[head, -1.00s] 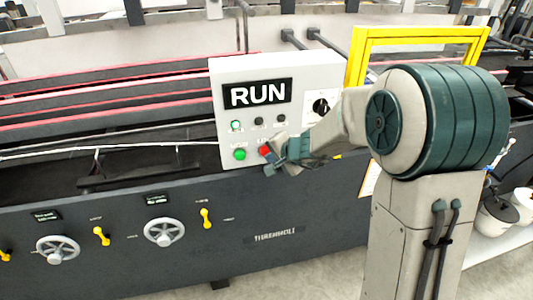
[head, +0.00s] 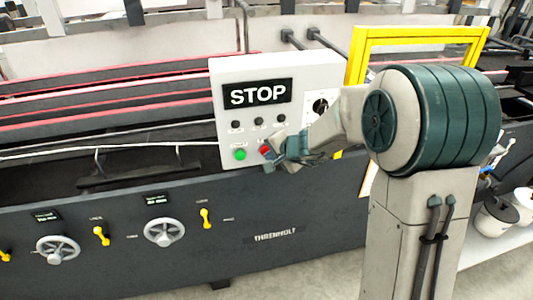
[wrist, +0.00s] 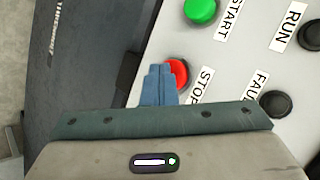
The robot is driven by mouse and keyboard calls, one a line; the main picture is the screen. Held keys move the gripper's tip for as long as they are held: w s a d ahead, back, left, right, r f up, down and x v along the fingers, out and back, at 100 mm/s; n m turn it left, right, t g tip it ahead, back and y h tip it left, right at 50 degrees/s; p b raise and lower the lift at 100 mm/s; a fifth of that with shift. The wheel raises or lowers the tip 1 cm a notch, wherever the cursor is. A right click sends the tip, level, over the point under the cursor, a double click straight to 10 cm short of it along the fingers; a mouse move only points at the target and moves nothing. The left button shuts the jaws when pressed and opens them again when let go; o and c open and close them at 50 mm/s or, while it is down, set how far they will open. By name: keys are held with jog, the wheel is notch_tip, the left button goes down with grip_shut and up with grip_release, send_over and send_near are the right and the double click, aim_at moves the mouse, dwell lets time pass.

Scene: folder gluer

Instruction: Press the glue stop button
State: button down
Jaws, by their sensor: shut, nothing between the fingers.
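The control panel (head: 325,75) is a light grey box whose black display (head: 257,93) reads STOP. The red button, labelled STOP, shows in the wrist view (wrist: 181,72) just beyond my fingertips, partly covered by them. My gripper (wrist: 159,70) is shut with its blue fingers together, and its tips overlap the red button in the picture, seemingly at or against it. Exact contact cannot be told. In the head view my gripper (head: 271,151) is at the panel's lower middle.
The green START button (wrist: 200,10) sits beside the red one. Dark lamps, with RUN and FAULT labels, and a dark knob (head: 320,106) are also on the panel. A yellow frame (head: 420,38) stands behind my arm. Handwheels (head: 164,232) and yellow levers line the machine's front.

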jog(key=shift+s+d+b, duration=0.25)
jog(key=shift+s+b, duration=0.4)
jog(key=shift+s, duration=0.25)
jog(key=shift+s+d+b, duration=0.25)
jog(key=shift+s+b, duration=0.15)
jog(key=shift+s, duration=0.4)
jog(key=shift+s+d+b, duration=0.2)
jog(key=shift+s+b, duration=0.15)
jog(key=shift+s, duration=0.45)
jog(key=shift+s+d+b, duration=0.25)
jog(key=shift+s+b, duration=0.15)
jog(key=shift+s, duration=0.4)
jog(key=s+d+n+g+h, duration=0.1)
jog(key=s+d, duration=0.3)
jog(key=s, duration=0.4)
jog(key=s+d+r+n+g+h, duration=0.1)
jog(key=s+d+n+g+h, duration=0.1)
jog(key=s, duration=0.5)
jog(key=s+d+r+n+g+h, duration=0.1)
jog(key=s+d+n+h, duration=0.2)
jog(key=s+d, duration=0.5)
jog(key=shift+s+d+n+g, duration=0.2)
jog(key=shift+s+n+g, duration=0.15)
jog(key=shift+n, duration=0.45)
